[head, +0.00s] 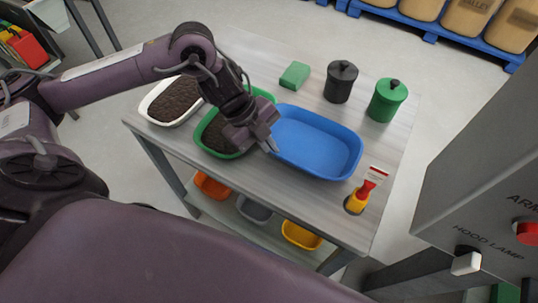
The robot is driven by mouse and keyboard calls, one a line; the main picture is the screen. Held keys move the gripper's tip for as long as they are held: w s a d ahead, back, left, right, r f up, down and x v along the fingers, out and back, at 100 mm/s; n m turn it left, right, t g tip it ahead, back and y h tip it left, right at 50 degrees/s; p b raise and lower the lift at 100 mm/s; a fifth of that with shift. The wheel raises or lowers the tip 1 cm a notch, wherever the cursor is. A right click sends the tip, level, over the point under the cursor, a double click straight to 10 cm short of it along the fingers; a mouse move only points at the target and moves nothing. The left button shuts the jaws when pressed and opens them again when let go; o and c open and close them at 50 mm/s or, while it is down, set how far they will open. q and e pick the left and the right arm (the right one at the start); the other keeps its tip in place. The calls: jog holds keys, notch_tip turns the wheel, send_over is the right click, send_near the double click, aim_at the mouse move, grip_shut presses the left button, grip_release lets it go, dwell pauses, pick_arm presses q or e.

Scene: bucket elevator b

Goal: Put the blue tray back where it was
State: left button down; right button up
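The blue tray (318,143) lies flat on the grey table, toward its right half, and looks empty. My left gripper (270,146) is at the tray's left end, with its fingertips at or just over the rim. I cannot tell whether the fingers are closed on the rim or only beside it. My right gripper is not in view.
A green tray (208,148) and a white tray (151,112), both with dark soil, are left of the blue tray. Behind it are a green sponge (294,75), a black canister (340,82) and a green canister (387,100).

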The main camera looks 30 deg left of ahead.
pick_arm(q)
notch_tip(320, 180, down, 4)
jog(key=shift+f, duration=0.25)
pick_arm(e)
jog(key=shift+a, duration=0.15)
pick_arm(q)
jog(key=shift+f, duration=0.2)
jog(key=c, duration=1.7)
grip_release()
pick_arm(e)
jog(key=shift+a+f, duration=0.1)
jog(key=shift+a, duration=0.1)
